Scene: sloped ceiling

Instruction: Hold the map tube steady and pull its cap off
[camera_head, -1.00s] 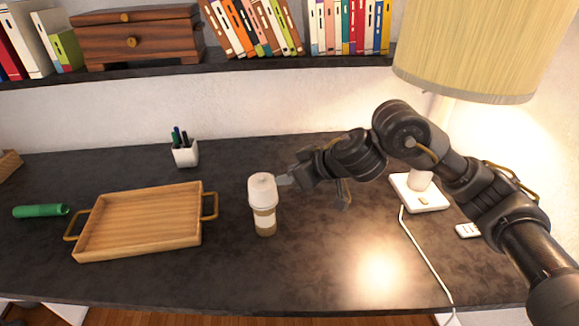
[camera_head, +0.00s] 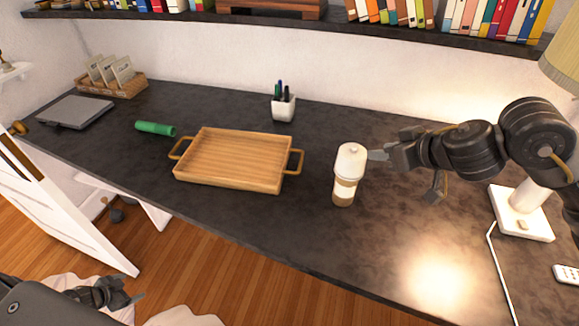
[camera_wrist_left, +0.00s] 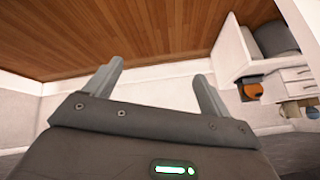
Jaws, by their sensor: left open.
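The map tube is a green cylinder (camera_head: 155,128) lying on the dark desk left of the wooden tray. Its right end looks dark; I cannot make out the cap from the body. My left gripper (camera_head: 126,297) is low at the bottom left in the head view, over the floor in front of the desk and well away from the tube. The left wrist view shows its two fingers (camera_wrist_left: 160,74) apart with nothing between them.
A pen holder (camera_head: 283,106) is behind the tray. A grey laptop (camera_head: 75,112) and a basket (camera_head: 112,86) are at the far left. Desk in front of the tube is clear.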

